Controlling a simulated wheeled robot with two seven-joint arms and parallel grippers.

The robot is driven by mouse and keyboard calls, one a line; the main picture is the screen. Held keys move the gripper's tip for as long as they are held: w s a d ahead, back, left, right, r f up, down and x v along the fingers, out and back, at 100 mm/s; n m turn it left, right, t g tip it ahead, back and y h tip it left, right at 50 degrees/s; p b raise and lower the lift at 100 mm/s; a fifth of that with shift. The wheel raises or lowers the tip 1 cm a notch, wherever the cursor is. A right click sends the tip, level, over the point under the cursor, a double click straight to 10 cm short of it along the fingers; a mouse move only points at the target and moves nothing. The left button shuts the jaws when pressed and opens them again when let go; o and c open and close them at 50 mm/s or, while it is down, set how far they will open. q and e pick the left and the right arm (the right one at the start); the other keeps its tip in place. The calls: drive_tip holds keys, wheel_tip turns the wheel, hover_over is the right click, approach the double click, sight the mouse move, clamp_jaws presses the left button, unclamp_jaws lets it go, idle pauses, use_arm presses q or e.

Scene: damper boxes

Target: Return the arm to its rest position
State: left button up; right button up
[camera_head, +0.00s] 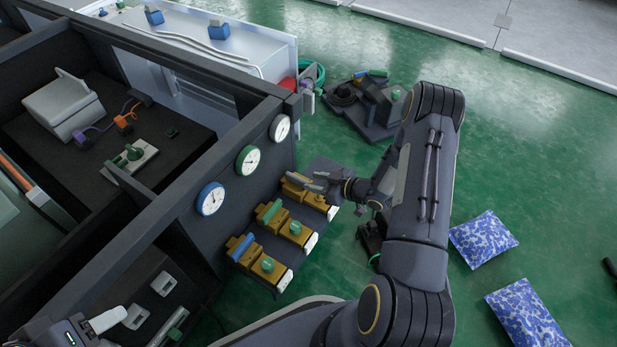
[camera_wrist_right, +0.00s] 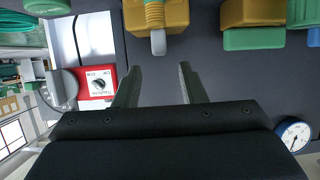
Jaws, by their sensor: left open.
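Three yellow damper boxes stand in a row on the dark panel: one with a blue handle (camera_head: 240,247), one with a green handle (camera_head: 269,212), one with a yellow handle (camera_head: 296,181). My right gripper (camera_head: 308,182) is beside the yellow-handled box. In the right wrist view its two fingers (camera_wrist_right: 157,82) are apart with nothing between them. The yellow handle (camera_wrist_right: 154,14) with its pale tip is just beyond the fingertips, apart from them.
Blue-, green- and white-rimmed gauges (camera_head: 210,198) line the panel above the boxes. A red switch plate (camera_wrist_right: 98,84) is left of my right fingers. A dark pallet-like base (camera_head: 368,112) with parts stands on the floor.

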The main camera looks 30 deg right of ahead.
idle(0.5)
drive_tip(key=w+d+r+m+h, duration=0.25)
drive_tip(key=d+r+h, duration=0.25)
drive_tip(key=r, duration=0.7)
drive_tip(key=s+r+m+g+h, duration=0.1)
drive_tip(key=s+r+m+h, duration=0.3)
drive_tip(key=r, duration=0.6)
drive_tip(key=s+a+r+m+g+y, duration=0.1)
drive_tip(key=s+a+r+y, duration=0.15)
drive_tip(key=s+a, duration=0.4)
drive_tip(key=s+a+r+g+y+p, duration=0.1)
drive_tip(key=s+a+r+g, duration=0.15)
drive_tip(key=s, duration=0.75)
drive_tip(key=s+a+r+m+g+y, duration=0.1)
drive_tip(key=s+a+r+y, duration=0.15)
drive_tip(key=s+a, duration=0.5)
wheel_tip(320, 180, up, 38)
drive_tip(key=s+d+p, duration=0.1)
drive_tip(key=p, duration=3.7)
drive_tip(key=shift+s+d+r+n, duration=0.15)
drive_tip(key=shift+s+d+n, duration=0.1)
drive_tip(key=shift+d+n, duration=0.1)
